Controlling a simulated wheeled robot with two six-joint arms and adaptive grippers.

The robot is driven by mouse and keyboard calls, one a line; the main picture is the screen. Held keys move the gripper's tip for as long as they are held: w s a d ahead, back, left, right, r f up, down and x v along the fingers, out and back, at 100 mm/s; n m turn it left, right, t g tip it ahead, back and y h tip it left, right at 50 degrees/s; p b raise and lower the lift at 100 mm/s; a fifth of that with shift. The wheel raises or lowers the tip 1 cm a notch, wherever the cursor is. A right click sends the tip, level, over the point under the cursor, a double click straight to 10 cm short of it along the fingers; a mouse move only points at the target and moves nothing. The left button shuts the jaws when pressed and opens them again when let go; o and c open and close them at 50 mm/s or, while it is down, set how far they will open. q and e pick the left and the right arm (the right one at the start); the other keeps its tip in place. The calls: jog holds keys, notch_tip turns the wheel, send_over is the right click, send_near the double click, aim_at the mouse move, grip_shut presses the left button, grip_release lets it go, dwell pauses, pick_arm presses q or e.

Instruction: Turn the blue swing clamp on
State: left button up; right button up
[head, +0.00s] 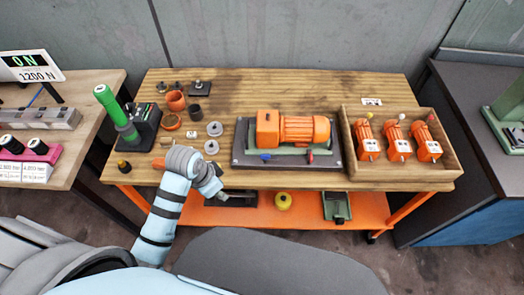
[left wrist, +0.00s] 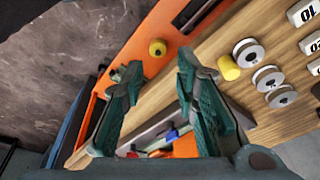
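The blue swing clamp (head: 265,157) is a small blue lever at the front left of the dark fixture plate (head: 240,157), below the orange motor-like housing (head: 300,130). In the left wrist view the blue clamp (left wrist: 172,135) shows low between my fingers, partly hidden. A red lever (head: 310,158) sits to its right. My left gripper (head: 222,194) is at the table's front edge, left of the blue clamp and apart from it. In the left wrist view its fingers (left wrist: 158,66) are spread with nothing held. My right gripper is not in view.
Several grey discs (head: 214,129) and small parts lie left of the fixture. A wooden tray (head: 350,160) with orange units stands at the right. A green-handled tool (head: 112,108) stands at the left. An orange shelf (head: 300,214) lies below. Bare wood shows behind the fixture.

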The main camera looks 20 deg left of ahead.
pick_arm(q)
jog(key=w+d+r+m+h, duration=0.1)
jog(key=w+r+m, duration=0.2)
jog(key=w, duration=0.5)
jog(key=m+g+h, duration=0.2)
jog(key=m, duration=0.3)
send_near(264, 155)
jog(key=shift+t, duration=0.3)
jog(key=b+x, duration=0.1)
jog(key=x, duration=0.3)
jog(key=b+x, duration=0.2)
jog(key=x, duration=0.2)
jog(key=shift+s+f, duration=0.2)
jog(key=shift+f, duration=0.05)
grip_shut()
